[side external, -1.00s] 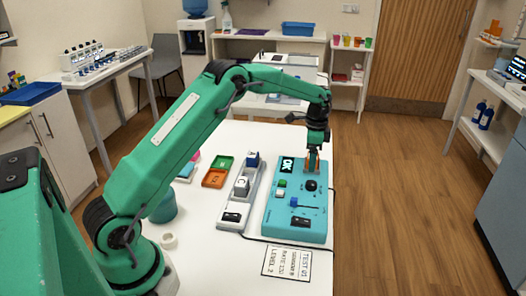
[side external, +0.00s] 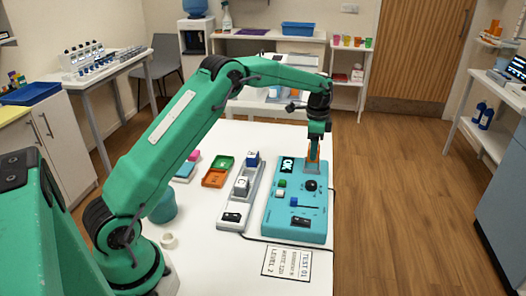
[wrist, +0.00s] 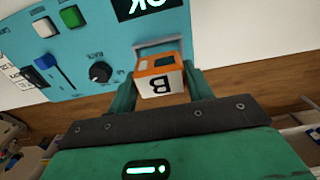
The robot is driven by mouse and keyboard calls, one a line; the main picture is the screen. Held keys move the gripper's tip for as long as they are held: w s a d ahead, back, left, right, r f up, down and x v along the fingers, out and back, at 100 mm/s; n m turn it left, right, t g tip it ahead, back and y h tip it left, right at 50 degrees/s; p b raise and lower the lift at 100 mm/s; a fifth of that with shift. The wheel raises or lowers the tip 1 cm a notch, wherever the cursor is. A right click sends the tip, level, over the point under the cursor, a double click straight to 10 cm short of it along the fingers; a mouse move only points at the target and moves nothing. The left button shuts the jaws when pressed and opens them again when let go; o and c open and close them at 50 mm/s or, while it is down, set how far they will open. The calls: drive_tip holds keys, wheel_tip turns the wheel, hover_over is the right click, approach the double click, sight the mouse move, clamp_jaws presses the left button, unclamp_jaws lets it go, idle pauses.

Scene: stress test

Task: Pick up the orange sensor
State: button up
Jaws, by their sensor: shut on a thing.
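The orange sensor (wrist: 160,66) is a small block with an orange top and a white face marked "B" in the wrist view. My gripper (wrist: 160,84) is shut on it, with one green finger on each side. In the side view my gripper (side external: 313,155) points down over the far right part of the teal panel (side external: 300,222), with orange showing between its fingers. A grey bracket (wrist: 157,44) on the panel lies just beyond the sensor in the wrist view. I cannot tell whether the sensor is fully clear of it.
The panel has an "OK" display (side external: 286,165), a black knob (side external: 311,185) and a blue slider (side external: 294,202). A grey rack (side external: 231,214) with blocks stands left of it. Green (side external: 222,162) and orange (side external: 214,178) trays lie farther left. A printed sheet (side external: 287,263) lies in front.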

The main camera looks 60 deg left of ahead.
drive_tip(key=s+d+r, duration=0.4)
drive_tip(key=d+r, duration=0.3)
drive_tip(key=d, duration=0.4)
drive_tip(key=shift+s+r, duration=0.2)
drive_tip(key=shift+r, duration=0.1)
drive_tip(key=shift+a, duration=0.15)
drive_tip(key=s+a+f, duration=0.2)
drive_tip(key=s+a, duration=0.5)
drive_tip(key=a, duration=0.4)
drive_tip(key=s+a+f, duration=0.2)
drive_tip(key=s+a, duration=0.6)
drive_tip(key=a, duration=0.3)
drive_tip(key=a+f, duration=0.2)
drive_tip(key=a, duration=0.2)
drive_tip(key=s+a+f, duration=0.1)
drive_tip(key=a+f, duration=0.1)
drive_tip(key=a, duration=0.1)
drive_tip(key=a+f, duration=0.2)
drive_tip(key=a, duration=0.2)
drive_tip(key=shift+s+a+f, duration=0.25)
drive_tip(key=shift+a+f, duration=0.1)
drive_tip(key=shift+f, duration=0.05)
drive_tip(key=shift+f, duration=0.1)
drive_tip(key=shift+f, duration=1.9)
drive_tip(key=shift+f, duration=0.15)
